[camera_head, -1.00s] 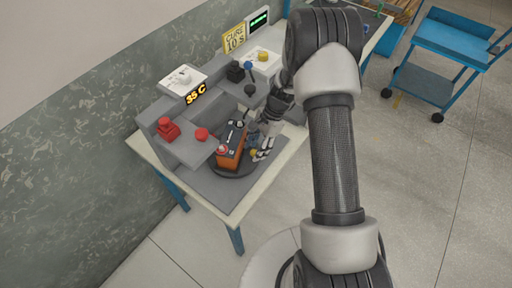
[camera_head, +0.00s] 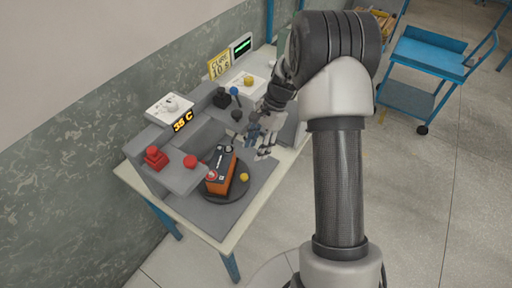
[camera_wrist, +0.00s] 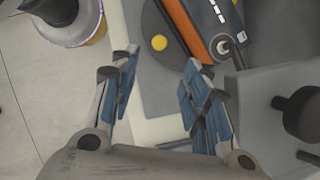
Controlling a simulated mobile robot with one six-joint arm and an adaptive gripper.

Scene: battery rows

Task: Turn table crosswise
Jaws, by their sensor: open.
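The round dark turntable (camera_head: 236,188) lies flat on the grey bench mat. It shows at the top of the wrist view (camera_wrist: 153,28). An orange and black battery (camera_head: 219,174) stands on it, its long side running from near to far in the head view; part of it shows in the wrist view (camera_wrist: 196,25). A small yellow knob (camera_head: 244,177) sits near the turntable's rim, also in the wrist view (camera_wrist: 159,43). My gripper (camera_head: 262,155) is open and empty, beyond the turntable and apart from the knob; its blue-padded fingers spread wide in the wrist view (camera_wrist: 155,70).
A grey fixture with red buttons (camera_head: 155,158) and a "35 C" display (camera_head: 183,121) stands left of the turntable. Levers with blue and black knobs (camera_head: 234,91) stand behind. A "CURE 10 S" sign (camera_head: 219,65) is at the back. A blue cart (camera_head: 428,55) stands right.

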